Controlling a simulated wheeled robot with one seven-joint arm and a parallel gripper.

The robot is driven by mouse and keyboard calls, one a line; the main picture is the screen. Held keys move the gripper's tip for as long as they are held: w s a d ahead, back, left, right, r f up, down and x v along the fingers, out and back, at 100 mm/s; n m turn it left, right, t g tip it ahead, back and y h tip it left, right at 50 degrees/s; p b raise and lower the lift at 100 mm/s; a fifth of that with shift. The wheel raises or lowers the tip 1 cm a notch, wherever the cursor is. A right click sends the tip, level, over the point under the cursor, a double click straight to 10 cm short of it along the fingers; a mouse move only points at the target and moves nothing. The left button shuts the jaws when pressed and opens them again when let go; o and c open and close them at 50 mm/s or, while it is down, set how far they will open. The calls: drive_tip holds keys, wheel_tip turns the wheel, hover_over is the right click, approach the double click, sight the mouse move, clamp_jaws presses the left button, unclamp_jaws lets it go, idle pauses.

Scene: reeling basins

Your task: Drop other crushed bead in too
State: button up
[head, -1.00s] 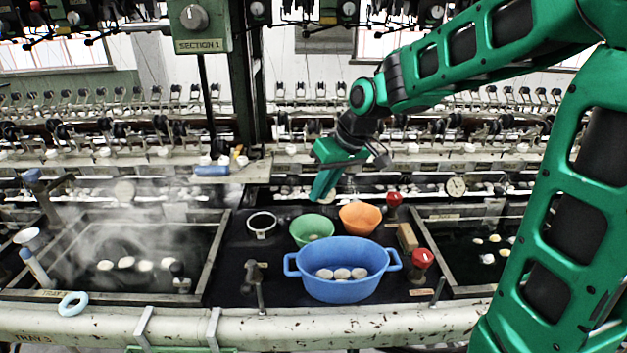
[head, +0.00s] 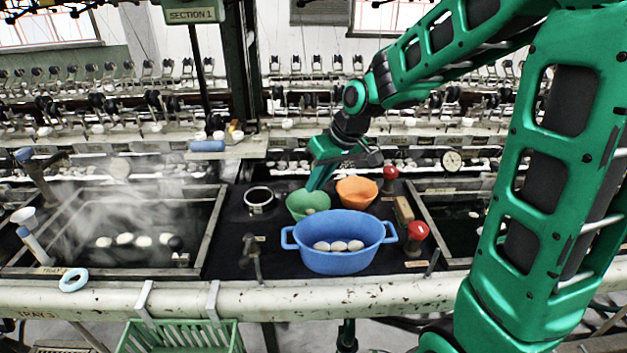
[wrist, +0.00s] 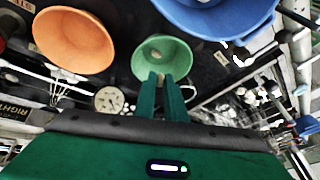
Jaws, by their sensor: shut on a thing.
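My gripper (head: 317,187) points down over the green bowl (head: 296,205), its fingertips at the bowl's far rim in the head view. In the wrist view the two fingers (wrist: 164,78) are close together in front of the green bowl (wrist: 178,48). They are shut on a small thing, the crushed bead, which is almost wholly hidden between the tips. A small pale piece (head: 311,211) lies inside the green bowl, and it shows faintly in the wrist view (wrist: 155,54). Whether the tips are below the rim I cannot tell.
An orange bowl (head: 357,183) stands right of the green one. A blue tub (head: 338,262) with several pale cocoons (head: 338,246) stands in front. A white-rimmed cup (head: 259,196) is to the left. Red knobs (head: 418,231) stand to the right. A steaming basin lies far left.

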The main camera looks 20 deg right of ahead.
drive_tip(key=o, duration=0.7)
drive_tip(key=v, duration=1)
drive_tip(key=shift+d+r, duration=0.15)
drive_tip(key=shift+r, duration=0.15)
drive_tip(key=shift+s, duration=0.1)
